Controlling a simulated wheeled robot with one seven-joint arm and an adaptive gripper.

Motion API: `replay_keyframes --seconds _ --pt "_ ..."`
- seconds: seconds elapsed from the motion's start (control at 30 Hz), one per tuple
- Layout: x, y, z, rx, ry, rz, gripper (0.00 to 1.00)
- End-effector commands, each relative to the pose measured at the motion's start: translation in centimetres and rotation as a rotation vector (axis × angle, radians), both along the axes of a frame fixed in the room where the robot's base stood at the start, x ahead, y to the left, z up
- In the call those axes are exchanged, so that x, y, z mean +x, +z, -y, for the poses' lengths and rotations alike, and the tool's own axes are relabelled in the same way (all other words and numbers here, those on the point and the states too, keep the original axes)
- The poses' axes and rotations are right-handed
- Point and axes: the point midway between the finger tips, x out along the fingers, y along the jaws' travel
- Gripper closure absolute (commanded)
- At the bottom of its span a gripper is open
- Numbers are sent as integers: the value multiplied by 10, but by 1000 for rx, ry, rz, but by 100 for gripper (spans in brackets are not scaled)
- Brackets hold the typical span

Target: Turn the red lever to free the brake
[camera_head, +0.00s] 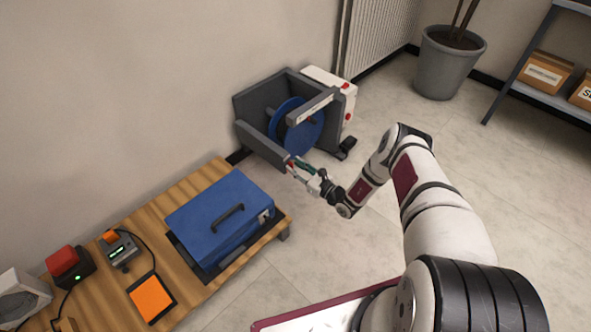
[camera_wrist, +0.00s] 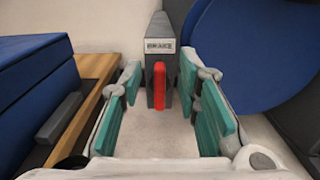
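The red lever (camera_wrist: 159,83) hangs upright on the front of a grey post, below a plate marked BRAKE (camera_wrist: 160,46). In the head view only a small bit of red shows by my gripper (camera_head: 297,170), at the end of the grey frame. In the wrist view my gripper (camera_wrist: 167,95) is open, with teal pads left and right of the lever in the picture. I see clear space on both sides of the lever and no contact. I cannot tell whether the lever's tip is between the pads or just beyond them.
A blue reel (camera_head: 300,130) sits in the grey frame (camera_head: 262,143), just right of the post in the wrist view. A blue case (camera_head: 205,222) stands on the wooden bench (camera_head: 190,192) to the left. Open floor (camera_head: 375,105) lies right of the frame.

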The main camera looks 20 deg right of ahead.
Motion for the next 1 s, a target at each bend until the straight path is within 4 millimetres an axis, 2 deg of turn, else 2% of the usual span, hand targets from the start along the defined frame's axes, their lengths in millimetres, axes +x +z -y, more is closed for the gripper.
replay_keyframes --seconds 0.37,0.47,0.5,0.53,1.0 --pt "6 0 -3 0 0 0 70" --pt "6 0 -3 0 0 0 88" --pt "6 0 -3 0 0 0 97" --pt "6 0 -3 0 0 0 100" --pt "5 0 -4 -47 -1 27 100"
